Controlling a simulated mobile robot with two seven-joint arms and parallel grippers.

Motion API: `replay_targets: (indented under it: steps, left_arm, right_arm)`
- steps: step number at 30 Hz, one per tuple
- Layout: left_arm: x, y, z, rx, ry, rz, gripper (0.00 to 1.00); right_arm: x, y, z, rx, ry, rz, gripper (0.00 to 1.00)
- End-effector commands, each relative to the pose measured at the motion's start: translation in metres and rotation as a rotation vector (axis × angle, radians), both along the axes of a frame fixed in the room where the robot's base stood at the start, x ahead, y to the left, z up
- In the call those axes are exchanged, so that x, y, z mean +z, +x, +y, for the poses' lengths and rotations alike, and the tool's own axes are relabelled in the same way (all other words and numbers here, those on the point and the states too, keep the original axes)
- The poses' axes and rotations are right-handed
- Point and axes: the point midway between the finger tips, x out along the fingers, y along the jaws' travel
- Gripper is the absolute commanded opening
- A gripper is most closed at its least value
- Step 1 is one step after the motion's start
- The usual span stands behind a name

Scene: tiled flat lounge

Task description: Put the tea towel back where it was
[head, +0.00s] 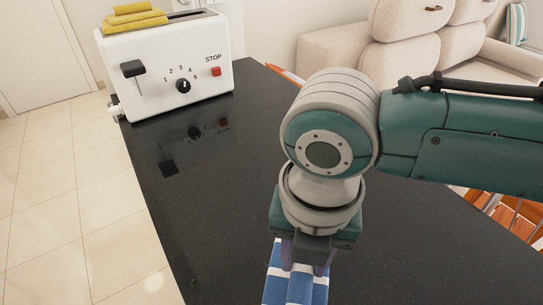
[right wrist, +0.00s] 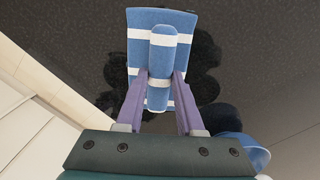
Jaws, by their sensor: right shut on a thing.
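The tea towel (head: 292,288) is blue with white stripes and shows at the bottom edge of the head view, cut off by the frame. My right gripper (head: 303,267) points down over the black counter and is shut on the towel. In the right wrist view the two purple fingers press a raised fold of the towel (right wrist: 162,55) between them. A flat, wider part of the towel spreads behind the fold. I cannot tell whether the towel touches the counter. My left gripper is not in view.
The black counter (head: 200,210) is glossy and mostly clear. A blue rounded object (right wrist: 252,150) shows partly at lower right in the wrist view. Beige sofas stand behind.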

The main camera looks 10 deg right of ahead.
Motion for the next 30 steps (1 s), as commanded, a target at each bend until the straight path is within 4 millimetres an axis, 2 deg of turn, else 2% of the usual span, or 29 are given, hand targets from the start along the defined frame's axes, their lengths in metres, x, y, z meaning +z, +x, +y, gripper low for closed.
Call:
replay_targets:
  steps: [7,8,15,23,26,30]
  left_arm:
    - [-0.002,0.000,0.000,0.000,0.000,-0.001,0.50]
    - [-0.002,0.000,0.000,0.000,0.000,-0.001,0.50]
    - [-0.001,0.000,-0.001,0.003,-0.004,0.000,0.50]
    - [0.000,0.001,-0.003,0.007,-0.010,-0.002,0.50]
    - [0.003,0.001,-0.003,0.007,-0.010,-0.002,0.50]
    - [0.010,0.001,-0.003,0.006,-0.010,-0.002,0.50]
  right_arm:
    - [-0.004,0.000,0.000,-0.001,0.000,0.000,0.00]
    - [-0.003,0.000,0.000,-0.001,0.000,0.000,0.39]
    - [-0.002,0.000,0.000,-0.001,0.000,0.001,0.66]
    - [-0.001,0.000,0.000,-0.001,0.000,0.000,0.66]
    - [0.007,0.000,0.001,0.000,0.003,-0.001,0.66]
    - [0.033,0.000,0.000,0.001,0.002,-0.002,0.66]
